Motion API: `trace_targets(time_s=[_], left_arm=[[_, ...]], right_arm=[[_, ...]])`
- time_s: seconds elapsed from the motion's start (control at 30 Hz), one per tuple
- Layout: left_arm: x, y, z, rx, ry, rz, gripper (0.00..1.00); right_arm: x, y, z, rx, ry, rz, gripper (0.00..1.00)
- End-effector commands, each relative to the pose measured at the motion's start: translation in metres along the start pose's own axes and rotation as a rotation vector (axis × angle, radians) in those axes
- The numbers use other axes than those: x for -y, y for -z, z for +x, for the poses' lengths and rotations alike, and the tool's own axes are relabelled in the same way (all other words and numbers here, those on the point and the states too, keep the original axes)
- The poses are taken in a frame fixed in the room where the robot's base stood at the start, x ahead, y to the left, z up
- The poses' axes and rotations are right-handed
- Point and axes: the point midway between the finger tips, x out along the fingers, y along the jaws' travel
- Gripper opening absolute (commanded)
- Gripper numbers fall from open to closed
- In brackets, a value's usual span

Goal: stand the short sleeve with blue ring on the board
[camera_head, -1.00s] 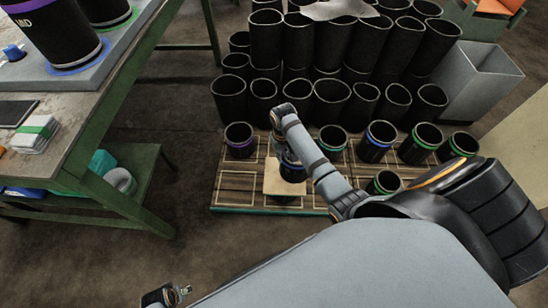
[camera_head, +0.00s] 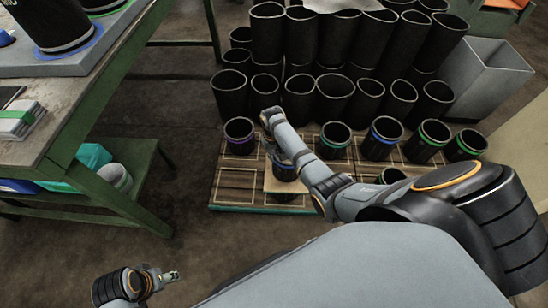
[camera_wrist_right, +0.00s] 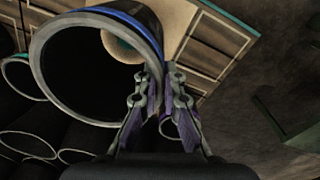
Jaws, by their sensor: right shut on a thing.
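A short black sleeve with a blue ring (camera_head: 285,171) is at my right gripper, over a pale square board (camera_head: 276,187). In the right wrist view its round mouth and blue ring (camera_wrist_right: 135,21) are large and close. My right gripper (camera_wrist_right: 160,112) is shut on the sleeve's wall near the rim. In the head view its fingers are mostly hidden by the arm. I cannot tell whether the sleeve's base touches the board. My left gripper (camera_head: 172,275) is low at the left, over the floor, away from the sleeves; its jaws are too small to judge.
A wooden base with marked rectangles (camera_head: 236,186) bears short sleeves with purple (camera_head: 240,138), teal (camera_head: 334,143), blue (camera_head: 382,140) and green rings (camera_head: 426,144). Several tall black sleeves (camera_head: 299,98) stand behind. A grey bin (camera_head: 487,82) is at right, a green-framed workbench (camera_head: 85,105) at left.

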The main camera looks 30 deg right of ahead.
Motion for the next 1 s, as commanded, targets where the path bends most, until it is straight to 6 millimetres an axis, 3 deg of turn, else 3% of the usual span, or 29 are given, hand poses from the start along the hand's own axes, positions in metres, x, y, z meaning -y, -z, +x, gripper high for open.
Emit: trace_targets(time_s=[0.77,0.9,1.0], left_arm=[[-0.002,-0.001,0.003,-0.015,-0.008,0.002,0.48],[-0.002,-0.001,0.003,-0.015,-0.008,0.002,0.48],[-0.002,-0.001,0.003,-0.015,-0.008,0.002,0.48]], right_arm=[[0.0,0.001,0.011,-0.004,0.0,0.0,0.0],[0.0,0.0,0.012,-0.001,0.0,0.0,0.22],[0.0,0.0,0.012,-0.001,0.0,0.0,0.3]])
